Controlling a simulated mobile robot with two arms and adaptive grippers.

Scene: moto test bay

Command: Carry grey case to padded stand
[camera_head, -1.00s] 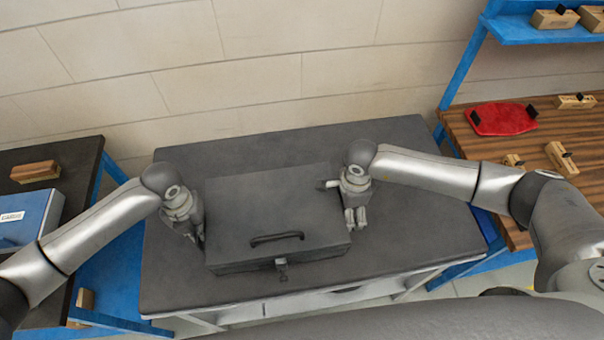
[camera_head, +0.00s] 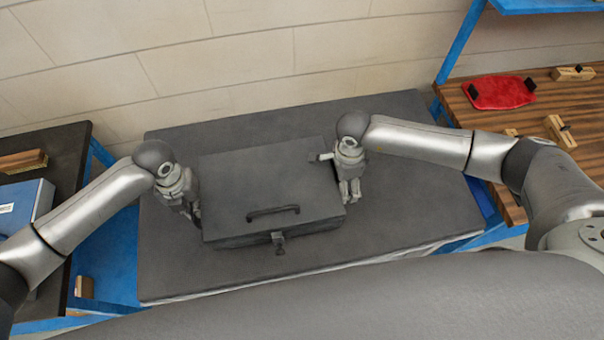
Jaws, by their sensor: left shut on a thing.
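The grey case (camera_head: 263,185), a flat lidded box with a black front handle and a latch, is over the dark grey padded stand (camera_head: 400,205), upright and level. I cannot tell whether it rests on the pad or is slightly above it. My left gripper (camera_head: 193,213) is shut on the case at its left side. My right gripper (camera_head: 337,175) is at the case's right side, with one finger pointing left over the lid's edge and others hanging down beside it. Whether it grips is unclear. The fingertips on the case are partly hidden.
A dark bench at left carries a blue box (camera_head: 24,207) and a brown brush-like block (camera_head: 22,161). A stone wall is behind. Pad is bare around the case.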

